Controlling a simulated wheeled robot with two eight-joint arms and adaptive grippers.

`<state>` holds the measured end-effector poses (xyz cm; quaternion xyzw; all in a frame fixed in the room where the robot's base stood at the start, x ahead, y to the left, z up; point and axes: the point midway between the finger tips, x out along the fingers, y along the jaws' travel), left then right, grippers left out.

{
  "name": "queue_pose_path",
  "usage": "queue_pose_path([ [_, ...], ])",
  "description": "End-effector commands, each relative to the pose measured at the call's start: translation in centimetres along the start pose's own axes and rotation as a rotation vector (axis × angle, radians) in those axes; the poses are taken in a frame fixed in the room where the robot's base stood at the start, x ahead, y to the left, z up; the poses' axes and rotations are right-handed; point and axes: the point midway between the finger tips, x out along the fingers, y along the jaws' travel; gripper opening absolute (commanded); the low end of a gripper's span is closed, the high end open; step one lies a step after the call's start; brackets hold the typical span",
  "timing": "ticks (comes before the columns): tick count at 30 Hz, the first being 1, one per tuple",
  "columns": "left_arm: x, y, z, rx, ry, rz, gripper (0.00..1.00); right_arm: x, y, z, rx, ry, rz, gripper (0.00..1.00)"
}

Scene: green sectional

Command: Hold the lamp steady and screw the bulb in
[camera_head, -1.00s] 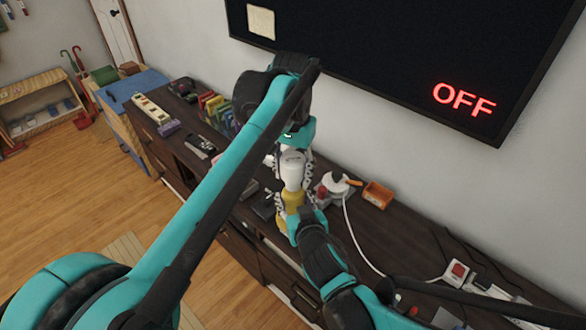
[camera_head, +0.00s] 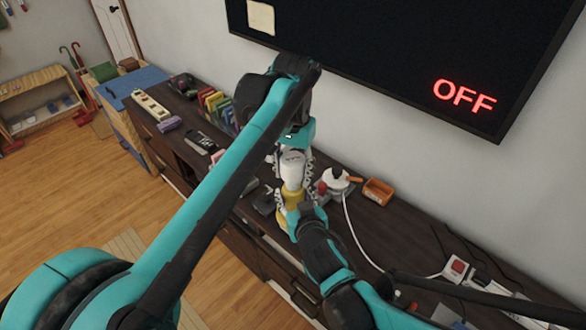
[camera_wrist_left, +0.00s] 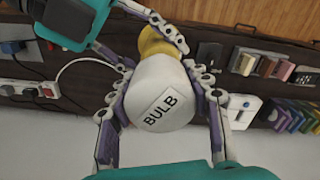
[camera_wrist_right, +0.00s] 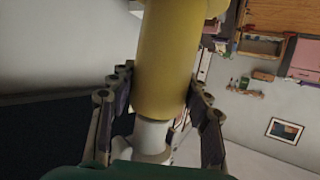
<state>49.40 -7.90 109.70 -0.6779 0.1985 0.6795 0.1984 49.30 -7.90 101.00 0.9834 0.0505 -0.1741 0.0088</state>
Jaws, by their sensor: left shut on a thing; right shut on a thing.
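The white bulb (camera_head: 293,172), labelled BULB in the left wrist view (camera_wrist_left: 160,97), is between the fingers of my left gripper (camera_head: 293,163), which is shut on it from above. The yellow lamp body (camera_head: 292,196) is directly below the bulb, in line with it. My right gripper (camera_head: 296,212) is shut on the lamp body. The right wrist view shows the yellow cylinder (camera_wrist_right: 165,60) between its fingers, with a white part at its lower end. The joint between bulb and lamp is hidden, so I cannot tell how deep the bulb sits.
The dark cabinet top (camera_head: 370,235) carries a white round device (camera_head: 337,180) with a cord, an orange tray (camera_head: 378,191), and a power strip (camera_head: 480,282) at the right. Colourful cases (camera_head: 217,108) stand to the left. A wall screen (camera_head: 400,50) reads OFF.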

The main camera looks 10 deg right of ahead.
Motion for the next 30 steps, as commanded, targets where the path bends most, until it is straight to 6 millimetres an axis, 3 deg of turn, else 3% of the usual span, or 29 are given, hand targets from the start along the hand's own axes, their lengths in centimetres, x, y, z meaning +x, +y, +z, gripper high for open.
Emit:
queue_pose_path([
  [4,-0.05,-0.01,-0.01,0.082,0.0,0.0,0.21,0.0,-0.01,-0.04,0.0,0.001,0.0,0.0],
  [8,-0.04,-0.03,-0.01,0.334,0.001,0.0,0.2,0.0,-0.01,-0.03,0.0,0.001,0.0,0.0],
  [30,0.05,-0.13,-0.17,2.171,0.001,-0.001,0.2,-0.02,0.01,0.02,0.0,0.0,0.0,0.0],
])
